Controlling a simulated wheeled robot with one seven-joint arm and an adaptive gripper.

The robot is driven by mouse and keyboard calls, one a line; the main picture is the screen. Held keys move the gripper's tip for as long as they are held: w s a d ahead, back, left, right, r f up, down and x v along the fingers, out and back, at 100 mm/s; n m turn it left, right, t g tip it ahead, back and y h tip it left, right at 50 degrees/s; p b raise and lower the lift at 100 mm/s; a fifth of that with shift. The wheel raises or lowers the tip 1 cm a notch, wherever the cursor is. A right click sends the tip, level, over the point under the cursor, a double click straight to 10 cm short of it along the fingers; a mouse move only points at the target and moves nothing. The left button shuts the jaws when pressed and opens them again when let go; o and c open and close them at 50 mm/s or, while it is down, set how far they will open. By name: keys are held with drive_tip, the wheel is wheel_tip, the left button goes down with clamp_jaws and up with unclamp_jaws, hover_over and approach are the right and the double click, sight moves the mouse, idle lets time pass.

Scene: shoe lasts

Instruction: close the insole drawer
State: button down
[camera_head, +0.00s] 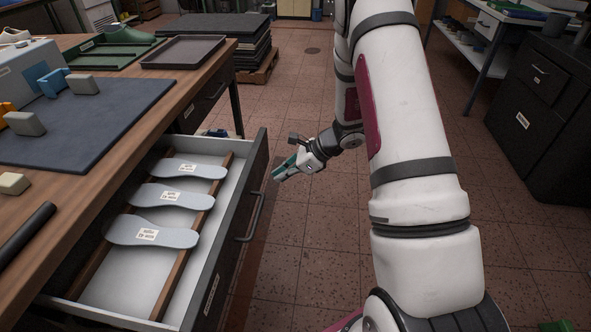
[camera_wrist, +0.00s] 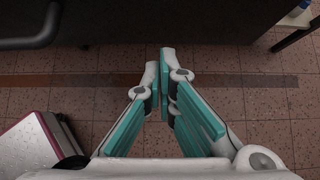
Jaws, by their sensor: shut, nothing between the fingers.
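The insole drawer (camera_head: 237,240) is pulled out from the wooden workbench, its dark front facing right. Several pale grey labelled insoles (camera_head: 165,194) lie in it between brown wooden strips. A dark bar handle (camera_head: 255,212) is on its front; a dark bar that looks like this handle (camera_wrist: 35,32) shows at the upper left of the wrist view. My gripper (camera_head: 277,175) is beyond the handle, just right of the drawer front's far end, pointing toward it. In the wrist view, my gripper's teal fingers (camera_wrist: 160,63) are shut and empty, with a dark surface ahead. Contact cannot be told.
The workbench (camera_head: 120,135) carries a dark mat with small blocks, a grey tray (camera_head: 184,51) and a green tray. A pallet stack (camera_head: 252,50) stands behind. A dark cabinet (camera_head: 543,115) is at right. The tiled floor right of the drawer is clear.

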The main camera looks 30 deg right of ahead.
sight(165, 167)
drive_tip(key=shift+w+a+r, duration=0.1)
drive_tip(key=shift+w+a, duration=0.3)
drive_tip(key=shift+a, duration=0.2)
drive_tip(key=shift+w+a, duration=0.4)
drive_tip(key=shift+a, duration=0.15)
drive_tip(key=shift+w+a, duration=0.1)
drive_tip(key=w+a+b, duration=0.1)
drive_tip(key=w+a, duration=0.5)
drive_tip(key=a, duration=0.2)
drive_tip(key=w+a+b, duration=0.1)
drive_tip(key=w+a, duration=0.4)
drive_tip(key=a, duration=0.3)
drive_tip(key=w+a+b, duration=0.1)
drive_tip(key=w+a, duration=0.5)
drive_tip(key=a, duration=0.2)
drive_tip(key=shift+w+a, duration=0.25)
drive_tip(key=shift+w, duration=0.1)
drive_tip(key=shift+w+a+r, duration=0.1)
drive_tip(key=shift+w+a, duration=0.4)
drive_tip(key=shift+a, duration=0.2)
